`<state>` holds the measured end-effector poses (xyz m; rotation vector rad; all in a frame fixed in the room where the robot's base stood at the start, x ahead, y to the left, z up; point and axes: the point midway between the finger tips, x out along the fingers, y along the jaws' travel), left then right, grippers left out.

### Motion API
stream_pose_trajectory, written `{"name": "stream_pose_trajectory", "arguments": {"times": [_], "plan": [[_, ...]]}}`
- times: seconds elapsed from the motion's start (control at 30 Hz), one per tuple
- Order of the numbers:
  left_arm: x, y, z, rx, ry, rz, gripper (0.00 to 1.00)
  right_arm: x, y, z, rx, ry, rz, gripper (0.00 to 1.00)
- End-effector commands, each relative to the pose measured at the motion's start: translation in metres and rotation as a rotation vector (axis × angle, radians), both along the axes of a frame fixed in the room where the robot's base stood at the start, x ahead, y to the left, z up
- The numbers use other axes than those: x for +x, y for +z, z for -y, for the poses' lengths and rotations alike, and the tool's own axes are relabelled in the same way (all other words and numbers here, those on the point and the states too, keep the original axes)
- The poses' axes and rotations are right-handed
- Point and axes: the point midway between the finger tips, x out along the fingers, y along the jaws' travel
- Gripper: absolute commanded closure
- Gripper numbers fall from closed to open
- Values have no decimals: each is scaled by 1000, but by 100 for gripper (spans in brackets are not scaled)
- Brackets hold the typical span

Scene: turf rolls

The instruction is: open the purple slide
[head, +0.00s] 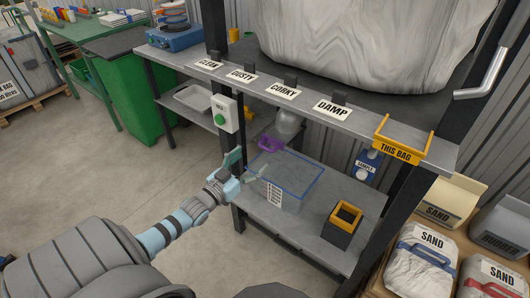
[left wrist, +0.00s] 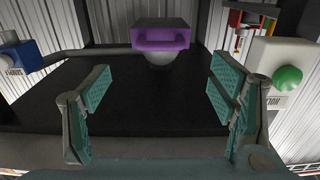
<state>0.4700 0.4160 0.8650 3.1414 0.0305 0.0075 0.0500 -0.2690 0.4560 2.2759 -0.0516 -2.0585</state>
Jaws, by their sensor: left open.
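The purple slide (head: 271,144) is a small bracket-like piece on the grey spout (head: 288,124) under the bench top. In the left wrist view the purple slide (left wrist: 160,36) shows as a hollow-fronted block in front of the rounded spout (left wrist: 160,59), centred beyond my fingers. My left gripper (head: 246,166) is open and empty, a little below and left of the slide in the head view. In the left wrist view its two teal-padded fingers (left wrist: 159,88) stand wide apart, with a gap between them and the slide. My right gripper is not in view.
A post carries a box with a green button (head: 220,119). A blue sample device (head: 366,165) hangs to the right. A yellow-topped dark box (head: 343,222) stands on the shelf.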

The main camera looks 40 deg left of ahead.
Motion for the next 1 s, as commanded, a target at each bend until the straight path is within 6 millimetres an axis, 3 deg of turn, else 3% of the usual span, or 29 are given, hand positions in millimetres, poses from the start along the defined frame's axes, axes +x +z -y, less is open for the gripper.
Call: {"name": "stream_pose_trajectory", "arguments": {"times": [0.03, 0.07, 0.2, 0.3, 0.5, 0.73, 1.0], "plan": [[16, -10, 0, 1, -1, 7, 22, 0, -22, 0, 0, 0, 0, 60], [26, -10, -1, 2, 1, 7, 22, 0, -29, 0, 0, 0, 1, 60], [57, -7, -3, 2, 5, 2, 22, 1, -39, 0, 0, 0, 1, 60], [71, -2, -4, 1, 8, 2, 22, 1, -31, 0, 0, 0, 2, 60], [83, -2, -3, 0, 3, -3, 22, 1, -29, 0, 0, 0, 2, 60], [83, -3, -2, 0, 2, -3, 22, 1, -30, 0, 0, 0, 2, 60], [83, -3, -3, 0, 2, -3, 66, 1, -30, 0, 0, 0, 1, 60]]}}
